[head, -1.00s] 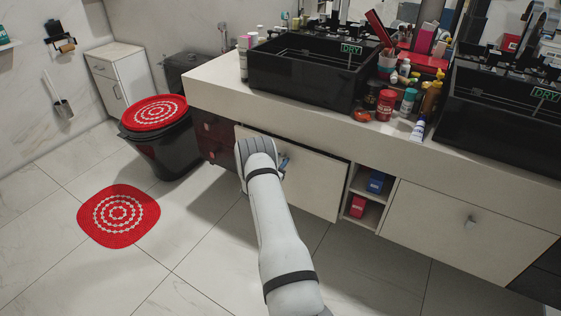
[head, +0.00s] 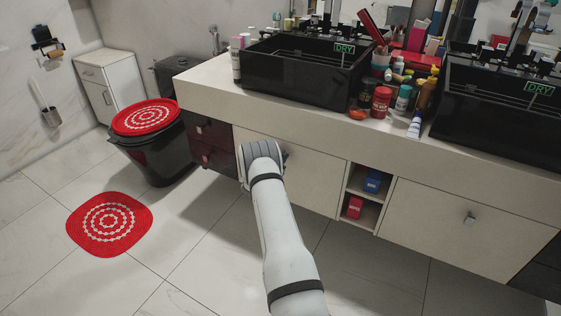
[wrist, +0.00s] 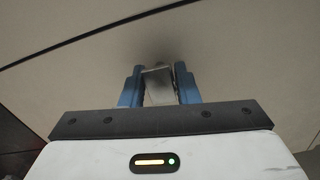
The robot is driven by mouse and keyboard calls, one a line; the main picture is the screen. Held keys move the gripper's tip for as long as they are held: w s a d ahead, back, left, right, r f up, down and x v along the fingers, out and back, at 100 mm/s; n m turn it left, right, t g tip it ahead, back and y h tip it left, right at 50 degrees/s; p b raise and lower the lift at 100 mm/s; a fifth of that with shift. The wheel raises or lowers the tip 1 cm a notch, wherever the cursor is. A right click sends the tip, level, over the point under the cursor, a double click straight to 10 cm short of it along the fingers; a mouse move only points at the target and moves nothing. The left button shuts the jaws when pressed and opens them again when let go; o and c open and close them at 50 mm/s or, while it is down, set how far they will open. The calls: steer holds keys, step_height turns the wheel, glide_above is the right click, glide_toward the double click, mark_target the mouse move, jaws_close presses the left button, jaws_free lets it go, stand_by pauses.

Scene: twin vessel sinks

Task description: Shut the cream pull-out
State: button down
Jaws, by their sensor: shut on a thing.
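The cream pull-out (head: 310,180) is the wide pale front under the left black sink. In the head view it looks about level with the cabinet face, with no clear gap along its top. In the wrist view its pale front (wrist: 230,60) fills much of the picture. My gripper (wrist: 159,74) has its two blue fingers shut on the metal handle (wrist: 158,88) of this front. In the head view my wrist and forearm cover the pull-out's left part and most of the fingers.
Dark red drawers (head: 212,157) are left of the pull-out, and an open cubby (head: 364,197) is right of it. Another cream front (head: 440,215) with a knob lies further right. The tiled floor (head: 200,240) before the cabinet is clear, with a red mat (head: 109,224) at left.

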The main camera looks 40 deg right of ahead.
steer(key=c, duration=1.4)
jaws_free()
steer(key=shift+d+r, duration=0.1)
steer(key=shift+d, duration=0.2)
steer(key=shift+c, duration=0.2)
steer(key=shift+o, duration=1.4)
steer(key=shift+a, duration=0.15)
steer(key=shift+a, duration=0.15)
steer(key=p+v, duration=0.1)
steer(key=v, duration=0.6)
steer(key=shift+s+a, duration=0.2)
steer(key=shift+a, duration=0.05)
